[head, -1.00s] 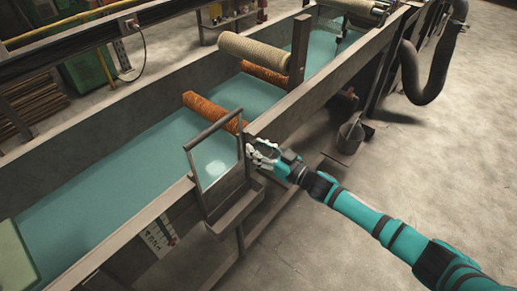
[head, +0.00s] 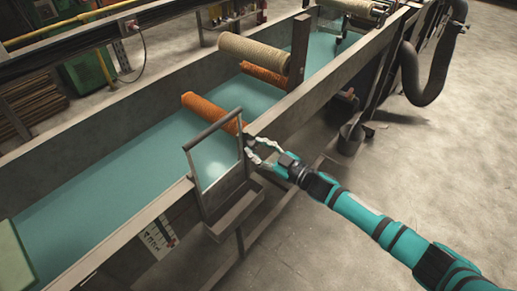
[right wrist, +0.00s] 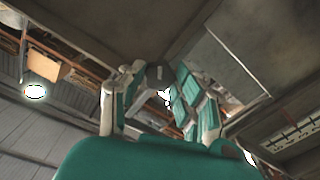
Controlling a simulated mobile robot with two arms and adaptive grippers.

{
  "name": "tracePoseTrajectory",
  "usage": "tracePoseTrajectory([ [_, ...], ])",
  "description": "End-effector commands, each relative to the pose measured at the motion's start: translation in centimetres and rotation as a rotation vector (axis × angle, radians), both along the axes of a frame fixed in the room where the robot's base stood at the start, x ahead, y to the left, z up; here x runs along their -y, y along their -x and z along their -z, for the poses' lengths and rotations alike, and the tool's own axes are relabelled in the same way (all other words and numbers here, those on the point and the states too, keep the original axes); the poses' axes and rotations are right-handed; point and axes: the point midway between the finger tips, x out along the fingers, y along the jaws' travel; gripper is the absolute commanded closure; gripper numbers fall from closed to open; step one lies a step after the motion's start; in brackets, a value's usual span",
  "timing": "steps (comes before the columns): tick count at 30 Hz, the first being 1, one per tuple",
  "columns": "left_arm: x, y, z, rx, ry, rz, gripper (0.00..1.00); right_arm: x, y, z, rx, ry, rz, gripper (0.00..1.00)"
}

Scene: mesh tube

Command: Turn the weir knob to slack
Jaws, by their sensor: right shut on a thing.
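The weir (head: 194,168) is an upright grey metal frame with a top bar on the near wall of the long water trough. My right gripper (head: 254,148) is at the right side of this frame. Its pale fingers reach toward the frame's right post. In the right wrist view the fingers stand either side of a small dark knob (right wrist: 157,76), and the gripper is shut on it. The knob is mostly hidden by the fingers in the head view, and its turn angle cannot be read. My left gripper is not in view.
The trough (head: 130,222) holds teal water. An orange roller (head: 207,108) lies just behind the weir, with a pale roller (head: 255,52) farther back. A small ledge (head: 235,215) juts out below the frame. A bucket (head: 350,137) stands right of my gripper. Open floor lies at right.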

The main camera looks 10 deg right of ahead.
Motion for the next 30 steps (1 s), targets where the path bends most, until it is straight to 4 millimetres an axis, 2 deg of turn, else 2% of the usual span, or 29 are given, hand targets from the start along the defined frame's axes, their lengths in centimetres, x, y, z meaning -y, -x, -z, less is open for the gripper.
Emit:
tracePoseTrajectory([
  [4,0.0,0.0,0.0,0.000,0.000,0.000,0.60,0.0,0.0,0.0,-0.001,-0.001,0.000,1.00],
  [5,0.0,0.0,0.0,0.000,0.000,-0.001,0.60,0.0,0.0,0.0,-0.001,-0.001,0.000,0.66],
  [9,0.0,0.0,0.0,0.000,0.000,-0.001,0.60,0.0,0.0,0.0,-0.001,-0.001,0.000,0.47],
  [10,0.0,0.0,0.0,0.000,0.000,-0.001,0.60,0.0,0.0,0.0,-0.001,-0.001,0.000,0.45],
  [20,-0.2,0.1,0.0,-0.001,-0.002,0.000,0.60,0.3,0.3,0.1,-0.002,-0.001,0.000,0.45],
  [23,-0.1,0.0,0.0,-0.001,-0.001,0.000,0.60,1.2,1.2,0.1,-0.003,0.000,0.001,0.45],
  [30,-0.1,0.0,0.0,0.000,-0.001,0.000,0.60,4.8,4.8,0.2,-0.005,0.001,0.002,0.45],
])
